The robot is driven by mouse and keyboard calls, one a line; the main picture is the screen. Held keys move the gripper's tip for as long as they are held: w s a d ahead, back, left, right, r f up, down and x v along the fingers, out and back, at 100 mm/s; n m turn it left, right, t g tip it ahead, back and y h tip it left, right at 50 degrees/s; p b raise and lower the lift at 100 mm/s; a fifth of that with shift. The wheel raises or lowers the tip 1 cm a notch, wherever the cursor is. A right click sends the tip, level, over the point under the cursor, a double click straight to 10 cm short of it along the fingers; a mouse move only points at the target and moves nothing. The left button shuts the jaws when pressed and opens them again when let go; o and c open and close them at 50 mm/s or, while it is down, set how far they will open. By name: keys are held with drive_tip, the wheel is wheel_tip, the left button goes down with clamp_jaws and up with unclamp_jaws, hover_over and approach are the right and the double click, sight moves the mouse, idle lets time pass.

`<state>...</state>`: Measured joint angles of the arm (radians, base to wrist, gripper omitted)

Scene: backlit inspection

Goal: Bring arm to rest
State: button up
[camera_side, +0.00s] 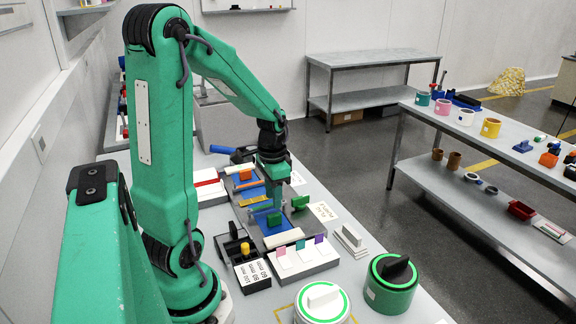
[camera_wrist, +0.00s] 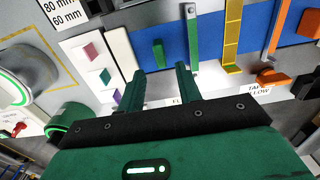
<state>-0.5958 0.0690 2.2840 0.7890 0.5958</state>
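My gripper (camera_side: 276,190) hangs from my green arm over the bench in the side view, with its fingers pointing down above a blue panel (camera_side: 283,238). In the wrist view my gripper (camera_wrist: 160,73) shows two green fingers standing apart, with nothing between them. A small green block (camera_wrist: 159,53) is on the blue panel (camera_wrist: 207,55), just beyond the fingertips. The height of the fingertips above the panel is hard to tell.
A shelf table (camera_side: 487,122) stands right. Grey floor lies between.

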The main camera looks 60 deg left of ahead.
drive_tip(key=s+d+r+t, duration=0.1)
drive_tip(key=d+r+t, duration=0.1)
drive_tip(key=d+r, duration=0.5)
drive_tip(key=s+d+r+t, duration=0.2)
drive_tip(key=d+r+t, duration=0.1)
drive_tip(key=d+r, duration=0.4)
drive_tip(key=d, duration=0.3)
drive_tip(key=shift+s+d+t, duration=0.3)
drive_tip(key=shift+r, duration=0.1)
